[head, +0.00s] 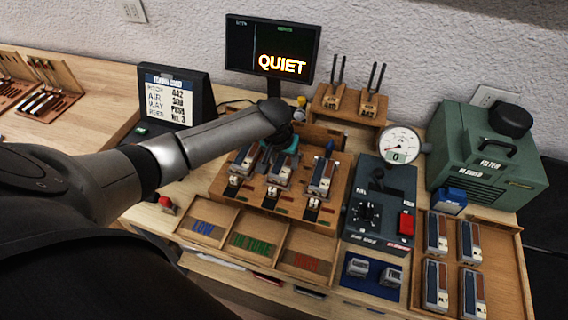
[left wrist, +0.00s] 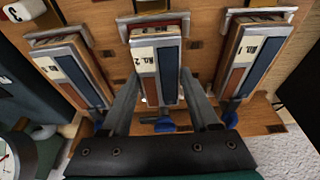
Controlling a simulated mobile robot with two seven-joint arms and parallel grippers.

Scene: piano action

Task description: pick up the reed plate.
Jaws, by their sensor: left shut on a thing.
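Three reed plates with metal frames and blue and brown strips stand in a wooden rack (head: 225,190). My left gripper (head: 279,160) reaches down over the middle plate (head: 279,176). In the left wrist view, my left gripper's fingers (left wrist: 158,88) lie on either side of that plate (left wrist: 157,58), labelled No. 2, and are shut on it. It appears still seated in the rack. The plate labelled No. 1 (left wrist: 248,55) and another plate (left wrist: 72,72) flank it. The fingertips are mostly hidden in the head view. My right gripper is out of view.
In front of the rack are shallow bins marked LOW (head: 203,228), IN TUNE (head: 252,243) and a third in red. A dark control box (head: 375,205), a round gauge (head: 398,146) and a tray of several similar plates (head: 512,262) are to the right. A monitor (head: 272,50) reads QUIET.

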